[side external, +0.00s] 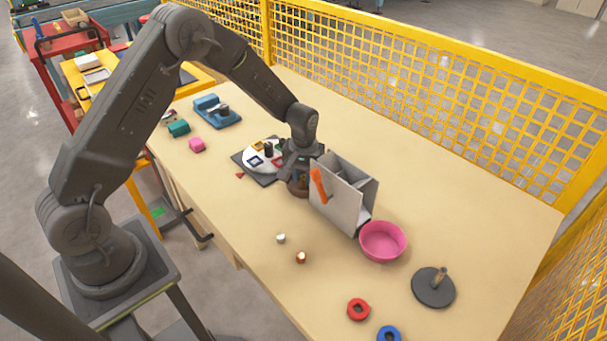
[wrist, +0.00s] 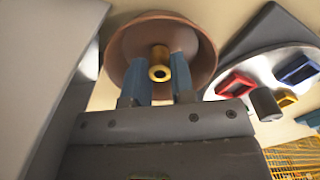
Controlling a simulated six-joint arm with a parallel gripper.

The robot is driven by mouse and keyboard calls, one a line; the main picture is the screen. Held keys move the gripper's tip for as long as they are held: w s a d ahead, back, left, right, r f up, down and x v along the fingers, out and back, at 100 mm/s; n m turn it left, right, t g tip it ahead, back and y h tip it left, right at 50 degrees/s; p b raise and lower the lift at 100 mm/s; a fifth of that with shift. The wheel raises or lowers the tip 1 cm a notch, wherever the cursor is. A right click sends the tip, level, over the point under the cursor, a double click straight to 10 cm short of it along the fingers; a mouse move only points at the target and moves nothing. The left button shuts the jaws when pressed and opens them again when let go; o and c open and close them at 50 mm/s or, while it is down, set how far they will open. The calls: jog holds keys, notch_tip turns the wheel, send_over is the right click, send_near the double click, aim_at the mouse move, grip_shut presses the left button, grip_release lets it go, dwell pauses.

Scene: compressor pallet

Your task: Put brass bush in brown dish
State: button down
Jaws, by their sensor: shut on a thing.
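The brass bush (wrist: 159,71) is a small gold ring-shaped piece held between the blue fingertips of my gripper (wrist: 160,75) in the wrist view. The brown dish (wrist: 130,30) is round and lies below and behind the bush in that view, with the bush seen against its inside. I cannot tell how high the bush is above the dish floor. In the side external view my gripper (side external: 298,172) is over the brown dish (side external: 296,188), which is partly hidden by the gripper and the grey box. The bush is hidden in that view.
A grey box with compartments (side external: 340,205) and an orange item stands close beside the dish. A white disc with coloured frames (side external: 252,158) lies on the other side. A pink bowl (side external: 382,242), a peg stand (side external: 433,289) and red and blue rings are nearer the camera.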

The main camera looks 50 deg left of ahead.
aim_at(304, 177)
jog(key=shift+f, duration=0.15)
jog(key=c, duration=1)
grip_release()
jog(key=s+d+r+m+t, duration=0.1)
jog(key=s+r, duration=0.1)
jog(key=r, duration=0.8)
jog(key=s+d+r, duration=0.1)
jog(key=s+r, duration=0.1)
jog(key=r, duration=0.7)
jog(key=s+d+r+m+t, duration=0.1)
jog(key=s+r, duration=0.2)
jog(key=s, duration=0.4)
jog(key=s+d+r+m+t, duration=0.1)
jog(key=s+r+m+t, duration=0.1)
jog(key=s, duration=0.6)
jog(key=s+d+r+m+t, duration=0.1)
jog(key=s+r+m, duration=0.1)
jog(key=s+r, duration=0.2)
jog(key=shift+s+d+t, duration=0.2)
jog(key=shift+s+t, duration=0.1)
jog(key=shift+s, duration=1.55)
